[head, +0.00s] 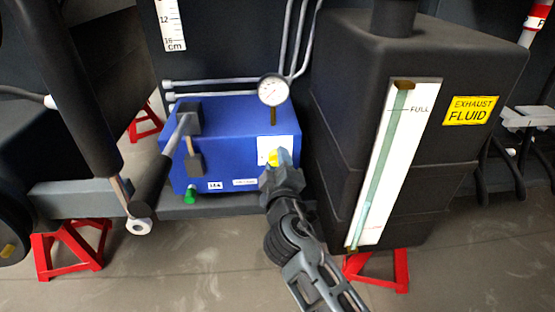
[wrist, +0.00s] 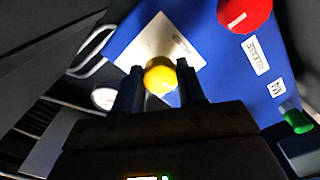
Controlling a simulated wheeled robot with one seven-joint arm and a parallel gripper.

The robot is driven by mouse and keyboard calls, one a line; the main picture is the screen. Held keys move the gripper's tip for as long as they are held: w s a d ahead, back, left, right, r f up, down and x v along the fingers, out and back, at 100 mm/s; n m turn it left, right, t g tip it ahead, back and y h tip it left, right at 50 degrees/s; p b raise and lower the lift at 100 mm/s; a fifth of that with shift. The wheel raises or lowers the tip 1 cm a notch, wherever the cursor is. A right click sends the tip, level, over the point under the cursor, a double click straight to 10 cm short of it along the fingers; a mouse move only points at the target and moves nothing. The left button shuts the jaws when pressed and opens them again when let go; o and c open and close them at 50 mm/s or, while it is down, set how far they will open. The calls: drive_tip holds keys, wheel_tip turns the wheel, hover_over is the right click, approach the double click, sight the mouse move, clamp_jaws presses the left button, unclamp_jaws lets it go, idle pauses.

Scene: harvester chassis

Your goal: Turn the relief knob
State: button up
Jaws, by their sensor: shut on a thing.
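The relief knob is yellow and sits on a white plate (head: 288,143) on the front of a blue box (head: 235,140). In the head view only a little of the yellow knob (head: 273,157) shows beside my gripper (head: 281,172). In the wrist view the knob (wrist: 160,75) lies between the two dark fingers of my gripper (wrist: 160,88), with the white plate (wrist: 158,42) behind it. My gripper is shut on the knob. The fingers hide the knob's sides.
A round gauge (head: 273,90) stands above the box. The black exhaust fluid tank (head: 340,100) stands close on the right. Red stands (head: 72,248) are on the floor.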

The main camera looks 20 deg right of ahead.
drive_tip(key=n+p, duration=0.2)
drive_tip(key=n, duration=0.4)
drive_tip(key=shift+a, duration=0.1)
drive_tip(key=shift+n, duration=0.3)
idle(0.3)
drive_tip(key=o, duration=1.1)
drive_tip(key=shift+c, duration=0.2)
drive_tip(key=shift+s+p, duration=0.1)
drive_tip(key=shift+p, duration=0.2)
drive_tip(key=v, duration=0.7)
drive_tip(key=shift+s+p, duration=0.3)
drive_tip(key=shift+p, duration=0.05)
